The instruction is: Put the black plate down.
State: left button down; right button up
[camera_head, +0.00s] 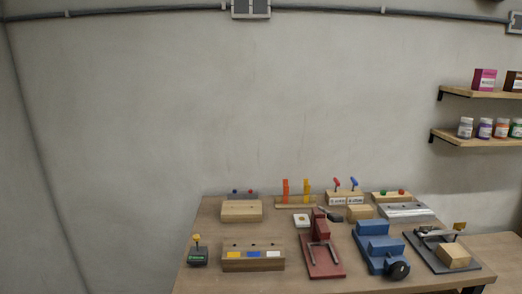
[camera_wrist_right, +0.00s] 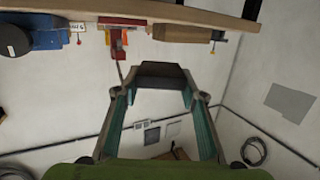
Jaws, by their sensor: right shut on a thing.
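My right gripper (camera_wrist_right: 161,93) shows in the right wrist view, its two fingers shut on a dark, blocky piece, which I take to be the black plate (camera_wrist_right: 163,73). The plate sits between the fingertips and shows as a short dark shape; its full outline cannot be told. The gripper is apart from the table, whose wooden edge (camera_wrist_right: 180,14) crosses the top of this view. Neither gripper shows in the head view, and my left gripper is in no view.
The wooden table (camera_head: 215,235) holds several fixtures, among them a red vise (camera_head: 323,265), a blue machine (camera_head: 380,245), a wooden box with coloured labels (camera_head: 252,258) and a dark base with a wooden block (camera_head: 453,256). Wall shelves (camera_head: 475,140) at right hold bottles.

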jog(key=s+a+r+n+g+y, duration=0.1)
jog(key=s+r+n+g+y, duration=0.4)
jog(key=s, duration=0.3)
jog(key=shift+s+a+r+n+y, duration=0.2)
jog(key=shift+s+r+n+y, duration=0.15)
jog(key=shift+r, duration=0.3)
jog(key=shift+w+a, duration=0.1)
